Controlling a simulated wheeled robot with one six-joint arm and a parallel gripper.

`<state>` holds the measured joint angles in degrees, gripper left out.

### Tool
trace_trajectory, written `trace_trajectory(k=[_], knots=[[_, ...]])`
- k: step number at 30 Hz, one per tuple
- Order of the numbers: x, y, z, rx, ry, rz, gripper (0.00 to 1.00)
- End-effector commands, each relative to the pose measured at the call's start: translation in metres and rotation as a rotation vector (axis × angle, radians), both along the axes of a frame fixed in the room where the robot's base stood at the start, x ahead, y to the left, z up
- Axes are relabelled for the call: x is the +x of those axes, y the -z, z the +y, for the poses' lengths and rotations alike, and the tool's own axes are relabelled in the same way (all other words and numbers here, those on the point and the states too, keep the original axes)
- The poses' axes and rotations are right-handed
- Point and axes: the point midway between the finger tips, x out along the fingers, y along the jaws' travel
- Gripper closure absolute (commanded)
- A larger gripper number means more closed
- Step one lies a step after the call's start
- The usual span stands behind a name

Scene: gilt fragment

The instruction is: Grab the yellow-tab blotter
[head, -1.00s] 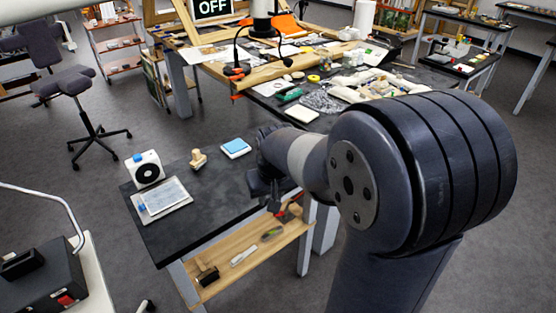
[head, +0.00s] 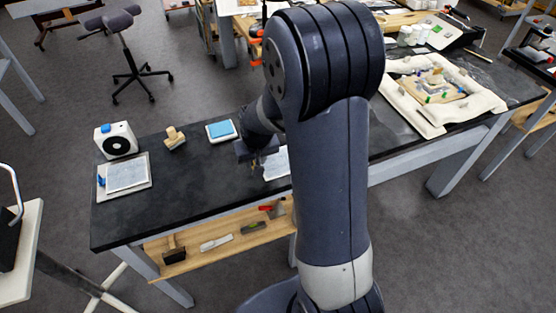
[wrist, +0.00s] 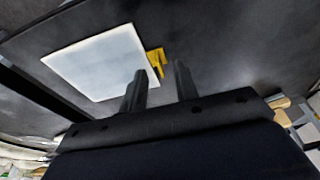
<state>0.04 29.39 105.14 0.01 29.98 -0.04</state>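The yellow-tab blotter (wrist: 97,62) is a flat white square sheet lying on the dark tabletop, with a yellow tab (wrist: 156,61) at its right edge in the wrist view. In the head view the blotter (head: 276,164) shows only in part, because my arm hides the rest. My gripper (wrist: 160,72) is open, its two dark fingers apart. In the wrist view the tab appears between and just beyond the fingertips; I cannot tell whether they touch it. In the head view my gripper (head: 256,162) is low over the table beside the blotter.
On the bench's left stand a white box with a black disc (head: 116,141), a pale sheet with a blue tab (head: 127,175), a wooden stamp-like piece (head: 174,137) and a blue pad in a white tray (head: 220,130). The front middle tabletop (head: 190,195) is clear.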

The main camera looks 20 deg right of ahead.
Motion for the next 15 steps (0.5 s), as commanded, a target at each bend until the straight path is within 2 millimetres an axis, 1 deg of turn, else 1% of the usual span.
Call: trace_trajectory(k=[3,11,15], knots=[[0.0021,0.0082,0.0002,0.000,0.000,0.001,0.71],[0.0029,0.0100,0.0002,0.000,0.000,-0.001,0.71],[0.0028,0.0099,0.0002,0.000,0.000,-0.001,0.81]])
